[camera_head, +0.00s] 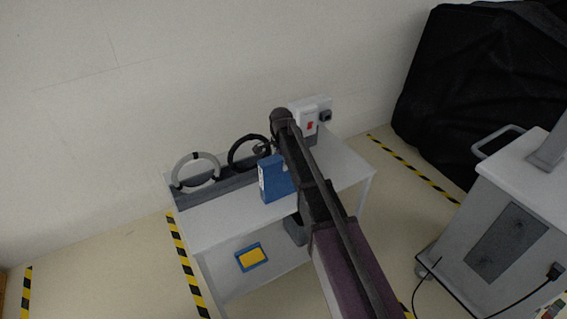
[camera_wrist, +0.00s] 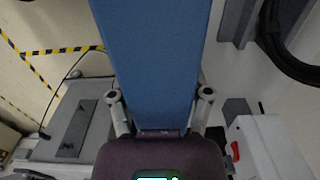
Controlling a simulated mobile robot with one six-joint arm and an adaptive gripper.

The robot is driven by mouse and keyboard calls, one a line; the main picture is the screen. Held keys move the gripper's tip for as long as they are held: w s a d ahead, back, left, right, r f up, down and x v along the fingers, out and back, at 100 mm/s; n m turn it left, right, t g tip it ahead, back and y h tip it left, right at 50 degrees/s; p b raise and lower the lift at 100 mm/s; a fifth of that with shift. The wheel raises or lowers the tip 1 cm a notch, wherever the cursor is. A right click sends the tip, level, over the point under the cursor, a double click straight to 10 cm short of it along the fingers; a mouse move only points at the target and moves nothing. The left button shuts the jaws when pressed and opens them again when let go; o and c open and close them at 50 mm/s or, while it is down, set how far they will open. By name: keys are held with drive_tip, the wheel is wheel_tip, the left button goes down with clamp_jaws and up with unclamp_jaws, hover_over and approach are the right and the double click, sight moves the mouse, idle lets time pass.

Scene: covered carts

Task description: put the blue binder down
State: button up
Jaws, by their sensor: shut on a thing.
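The blue binder (camera_head: 275,180) is upright at the white table in the head view, with its pale label side facing left. It fills the upper middle of the wrist view (camera_wrist: 152,60). My gripper (camera_wrist: 160,97) is shut on the binder, with one finger on each side of it. In the head view my arm covers the fingers and the binder's right part. I cannot tell whether the binder's lower edge touches the white table (camera_head: 225,222).
A grey rack with a grey ring (camera_head: 195,169) and a black ring (camera_head: 237,152) stands along the table's back edge. A white box with a red part (camera_head: 309,121) is at the back right. A blue and yellow item (camera_head: 251,257) lies on the lower shelf. The table's front left is clear.

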drive_tip(key=o, duration=1.3)
drive_tip(key=shift+o, duration=0.2)
drive_tip(key=shift+r, duration=0.15)
wheel_tip(320, 180, up, 12)
drive_tip(key=p, duration=1.2)
